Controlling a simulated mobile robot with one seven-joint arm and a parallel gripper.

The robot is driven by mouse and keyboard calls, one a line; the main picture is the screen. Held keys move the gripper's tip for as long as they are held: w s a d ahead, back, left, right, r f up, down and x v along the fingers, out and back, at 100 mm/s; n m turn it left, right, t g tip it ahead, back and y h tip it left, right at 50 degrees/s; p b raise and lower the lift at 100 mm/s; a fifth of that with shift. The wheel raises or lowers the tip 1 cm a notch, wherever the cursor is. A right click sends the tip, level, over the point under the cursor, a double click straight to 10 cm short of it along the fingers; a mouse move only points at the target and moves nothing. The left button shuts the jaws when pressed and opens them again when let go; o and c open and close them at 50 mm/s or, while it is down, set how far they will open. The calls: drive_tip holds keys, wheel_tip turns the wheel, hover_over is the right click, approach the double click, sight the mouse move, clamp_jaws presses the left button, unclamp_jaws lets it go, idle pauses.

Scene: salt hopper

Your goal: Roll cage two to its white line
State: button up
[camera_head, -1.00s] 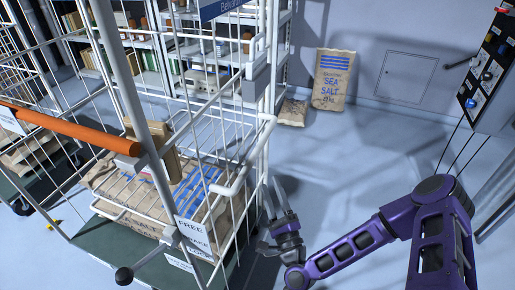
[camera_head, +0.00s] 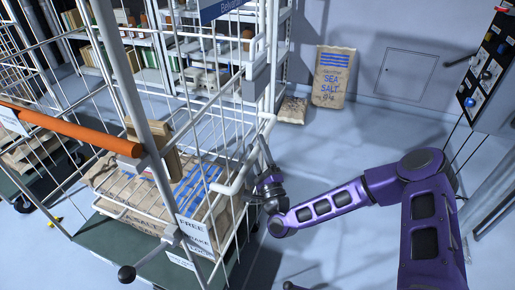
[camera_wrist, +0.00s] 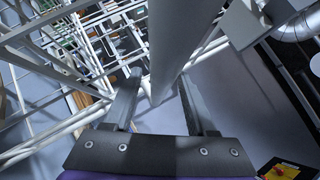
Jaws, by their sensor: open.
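A white wire roll cage (camera_head: 262,100) with an orange bar (camera_head: 75,130) and a dark green base (camera_head: 120,250) stands at the left of the head view, loaded with salt sacks (camera_head: 190,185). I see no cage number or white floor line. My gripper (camera_head: 264,155) is at the cage's right side, by its corner tube; its fingertips are partly hidden there. In the wrist view my gripper (camera_wrist: 160,85) is open, its fingers either side of a thick pale tube (camera_wrist: 178,40). I cannot tell whether they touch it.
A second loaded cage (camera_head: 20,150) stands at far left. Shelving (camera_head: 205,75) is behind. A sea salt sack (camera_head: 333,78) leans on the back wall beside a smaller sack (camera_head: 293,110). A control panel (camera_head: 490,75) is at right. Floor right of the cage is clear.

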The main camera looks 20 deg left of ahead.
clamp_jaws()
idle(1.3)
